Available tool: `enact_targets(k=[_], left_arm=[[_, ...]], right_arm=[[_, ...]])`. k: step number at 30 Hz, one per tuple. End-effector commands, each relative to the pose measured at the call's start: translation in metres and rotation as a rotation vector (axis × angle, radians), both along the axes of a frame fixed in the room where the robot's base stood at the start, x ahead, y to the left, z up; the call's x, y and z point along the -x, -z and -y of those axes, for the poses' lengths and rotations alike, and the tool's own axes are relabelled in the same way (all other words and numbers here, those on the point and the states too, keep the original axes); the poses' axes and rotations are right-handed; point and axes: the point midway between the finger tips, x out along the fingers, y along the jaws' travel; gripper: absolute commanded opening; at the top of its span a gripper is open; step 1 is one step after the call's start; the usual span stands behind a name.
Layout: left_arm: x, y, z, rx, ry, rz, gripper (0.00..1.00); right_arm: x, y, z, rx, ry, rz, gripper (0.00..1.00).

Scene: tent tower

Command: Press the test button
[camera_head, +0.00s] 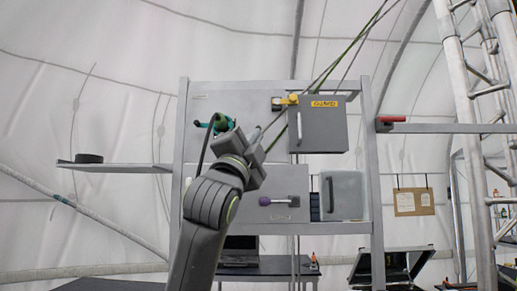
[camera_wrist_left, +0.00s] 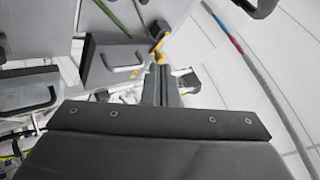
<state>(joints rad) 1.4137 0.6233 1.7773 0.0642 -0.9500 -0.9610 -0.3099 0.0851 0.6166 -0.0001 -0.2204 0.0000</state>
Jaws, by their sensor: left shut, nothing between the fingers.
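My left gripper (camera_head: 283,111) reaches up from below in the head view, its thin fingers shut and empty. Its tips are close to a small yellow fitting (camera_head: 293,99) at the upper left corner of a grey box (camera_head: 327,130) with a yellow label. I cannot tell whether they touch. In the left wrist view the shut fingers (camera_wrist_left: 160,72) point toward yellow parts (camera_wrist_left: 158,32) beside the grey box (camera_wrist_left: 112,62). No button is clearly readable as the test button; the gripper may hide part of the area. My right gripper is not in view.
Green and dark ropes run up from near the box.

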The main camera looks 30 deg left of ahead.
Motion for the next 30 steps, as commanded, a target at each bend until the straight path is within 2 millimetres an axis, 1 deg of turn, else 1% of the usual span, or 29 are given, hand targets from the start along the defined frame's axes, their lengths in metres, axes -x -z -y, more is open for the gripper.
enact_targets(k=[1,3,8,13,17,21,25,30], left_arm=[[-0.001,0.0,0.0,0.001,-0.001,-0.001,0.0],[-0.003,0.0,-0.001,0.001,-0.001,-0.003,0.0],[-0.016,-0.001,-0.008,0.0,-0.002,-0.004,0.0],[-0.038,-0.002,-0.019,0.001,-0.002,-0.005,0.0],[-0.055,-0.002,-0.026,0.0,-0.002,-0.004,0.0],[-0.069,-0.003,-0.033,0.001,-0.001,-0.004,0.0],[-0.076,-0.001,-0.037,0.001,0.0,-0.003,0.0],[-0.08,0.0,-0.038,0.001,0.001,-0.002,0.0]], right_arm=[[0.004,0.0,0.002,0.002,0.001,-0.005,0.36],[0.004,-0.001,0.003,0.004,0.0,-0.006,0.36],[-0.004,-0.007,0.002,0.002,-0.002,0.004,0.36],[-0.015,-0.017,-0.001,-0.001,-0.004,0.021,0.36],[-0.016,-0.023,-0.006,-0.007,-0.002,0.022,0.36],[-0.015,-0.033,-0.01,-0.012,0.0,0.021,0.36],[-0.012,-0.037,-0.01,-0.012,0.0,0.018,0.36],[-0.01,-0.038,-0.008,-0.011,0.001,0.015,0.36]])
